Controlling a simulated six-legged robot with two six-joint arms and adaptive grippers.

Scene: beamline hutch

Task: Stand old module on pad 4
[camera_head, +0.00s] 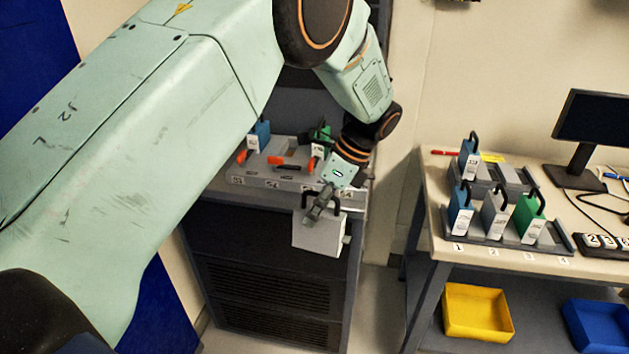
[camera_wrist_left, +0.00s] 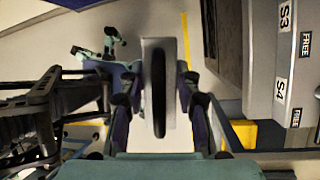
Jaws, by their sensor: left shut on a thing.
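My left gripper (camera_head: 319,204) is shut on the black handle of a light grey module (camera_head: 321,238). The module hangs upright in front of the rack's front edge, above the floor. In the left wrist view the module (camera_wrist_left: 172,62) and its black handle (camera_wrist_left: 159,95) sit between the fingers. Pad 4 (camera_head: 556,236) is the bare right end of the front tray on the right-hand table, above the label 4. Pads 1, 2 and 3 carry a blue module (camera_head: 460,208), a grey module (camera_head: 494,212) and a green module (camera_head: 528,216). My right gripper is not in view.
The dark rack (camera_head: 270,265) has slots with red levers, another blue module (camera_head: 260,134) and a green one partly hidden. A rear tray holds a blue module (camera_head: 468,160). A monitor (camera_head: 592,118) and cables stand right of pad 4. Yellow (camera_head: 478,312) and blue bins sit below.

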